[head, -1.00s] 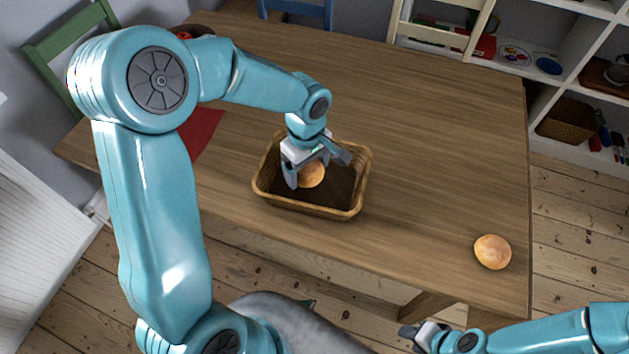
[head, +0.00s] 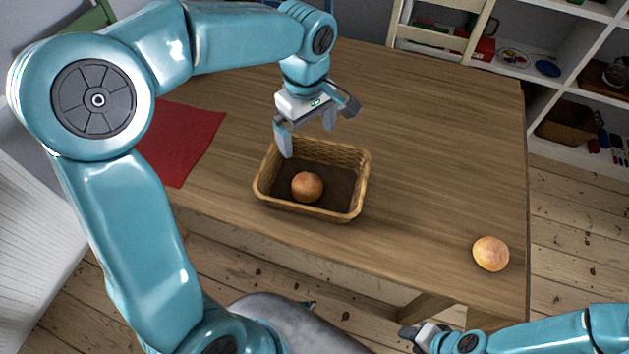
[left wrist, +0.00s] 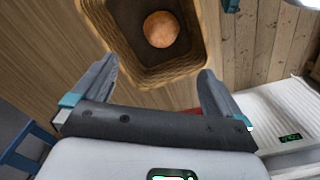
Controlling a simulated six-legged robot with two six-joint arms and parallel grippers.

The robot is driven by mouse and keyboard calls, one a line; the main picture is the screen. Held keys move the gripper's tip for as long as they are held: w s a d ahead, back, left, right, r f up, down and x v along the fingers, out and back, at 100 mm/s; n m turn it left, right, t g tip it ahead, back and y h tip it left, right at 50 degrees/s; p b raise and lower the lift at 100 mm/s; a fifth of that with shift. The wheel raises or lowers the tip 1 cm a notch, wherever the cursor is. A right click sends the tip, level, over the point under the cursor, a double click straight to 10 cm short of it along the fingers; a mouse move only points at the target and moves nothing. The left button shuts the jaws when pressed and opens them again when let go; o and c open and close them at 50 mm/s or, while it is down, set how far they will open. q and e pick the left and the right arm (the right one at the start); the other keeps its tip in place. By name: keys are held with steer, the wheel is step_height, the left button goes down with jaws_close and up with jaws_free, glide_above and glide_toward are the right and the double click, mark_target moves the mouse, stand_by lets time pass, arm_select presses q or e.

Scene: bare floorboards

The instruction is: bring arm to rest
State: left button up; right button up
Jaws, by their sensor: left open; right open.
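My left gripper (head: 308,138) is open and empty above the back edge of a wicker basket (head: 345,208) on the wooden table. In the left wrist view its two fingers (left wrist: 158,85) are spread, with nothing between them. A round orange-brown bun (head: 307,186) lies in the basket, apart from the fingers; it also shows in the left wrist view (left wrist: 161,29). My right gripper (head: 415,334) is at the bottom of the head view, low beside the table's front edge. It is small there and holds nothing that I can see.
A second bun (head: 491,253) lies near the table's right front corner. A red cloth (head: 185,142) lies at the left of the table. A pale chair (head: 440,38) stands behind it, and white shelves (head: 590,75) at the right. The table's middle right is clear.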

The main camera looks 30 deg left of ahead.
arm_select(q)
step_height(320, 180, up, 3)
steer(key=shift+r, duration=0.1)
steer(key=shift+s, duration=0.1)
stand_by(0.5)
